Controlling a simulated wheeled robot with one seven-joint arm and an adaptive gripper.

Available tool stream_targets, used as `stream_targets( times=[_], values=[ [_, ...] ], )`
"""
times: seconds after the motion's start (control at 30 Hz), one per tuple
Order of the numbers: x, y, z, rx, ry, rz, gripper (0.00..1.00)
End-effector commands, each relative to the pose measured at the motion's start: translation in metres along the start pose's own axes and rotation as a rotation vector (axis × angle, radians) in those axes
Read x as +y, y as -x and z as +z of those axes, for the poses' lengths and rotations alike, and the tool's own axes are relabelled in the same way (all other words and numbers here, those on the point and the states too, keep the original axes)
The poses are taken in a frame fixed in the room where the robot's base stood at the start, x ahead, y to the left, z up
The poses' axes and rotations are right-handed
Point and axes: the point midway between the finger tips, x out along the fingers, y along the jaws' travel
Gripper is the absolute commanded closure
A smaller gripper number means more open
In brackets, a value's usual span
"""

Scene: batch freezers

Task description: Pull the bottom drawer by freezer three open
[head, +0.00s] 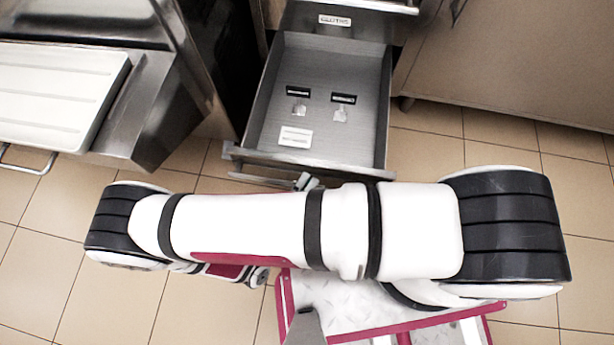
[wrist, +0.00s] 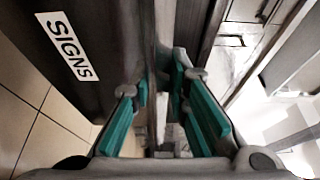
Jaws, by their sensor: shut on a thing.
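The bottom drawer (head: 330,70) stands pulled out, with its grey floor and side walls showing in the head view. Several small black, white and clear items lie in it. Its front, labelled SIGNS, shows in the wrist view (wrist: 100,85). My gripper (wrist: 160,95) is shut on the drawer's handle bar (wrist: 161,60), with a teal-padded finger on each side. In the head view only a bit of my gripper (head: 307,182) shows at the drawer's front edge; my arm hides the rest.
A drawer front with a label (head: 335,20) sits above the open drawer. A steel machine with a white ribbed tray (head: 60,95) stands at left. A steel cabinet (head: 520,60) stands at right. Tiled floor (head: 440,140) is clear to the right of the drawer.

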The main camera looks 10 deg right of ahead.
Motion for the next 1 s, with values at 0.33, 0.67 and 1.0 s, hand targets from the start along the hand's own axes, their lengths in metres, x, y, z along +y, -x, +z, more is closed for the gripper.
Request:
stream_targets(
  times=[0.33, 0.67, 1.0],
  values=[
    [0.002, 0.001, -0.002, 0.003, 0.000, 0.005, 1.00],
    [0.001, 0.001, -0.001, 0.001, 0.000, 0.002, 0.63],
    [0.001, 0.023, 0.000, -0.001, -0.001, 0.003, 0.63]
  ],
)
